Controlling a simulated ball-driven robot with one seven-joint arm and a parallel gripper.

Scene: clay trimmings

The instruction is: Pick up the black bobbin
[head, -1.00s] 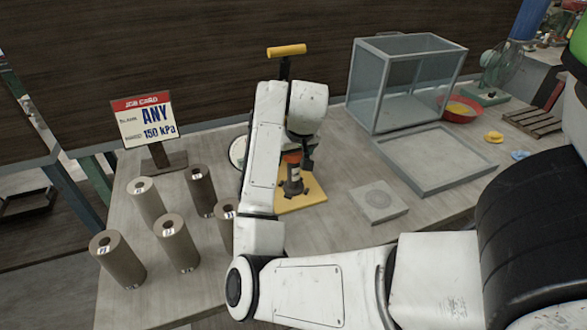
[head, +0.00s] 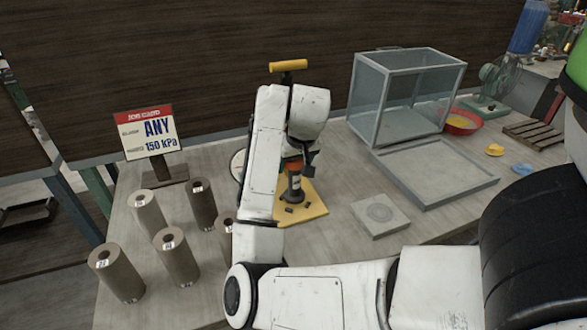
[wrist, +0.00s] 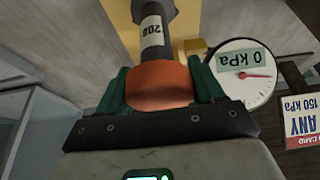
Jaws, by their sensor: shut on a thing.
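A black bobbin-like piece with an orange-red top (head: 293,166) stands upright at the yellow plate (head: 317,201), partly hidden by my arm. In the wrist view its orange top (wrist: 160,87) sits between the green fingers of my gripper (wrist: 160,80), which is shut on it. Beyond the orange part, its black body carries a white label (wrist: 152,32) and widens into a dark flange (wrist: 152,8). I cannot tell whether its foot touches the plate.
Several grey-brown cylinders (head: 176,258) with holes stand at left, before a job card (head: 152,131). A dial (wrist: 246,75) reads 0 kPa. A yellow T-handle (head: 288,66) rises behind my arm. A glass case (head: 405,97), grey tray (head: 435,193) and square slab (head: 380,215) are right.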

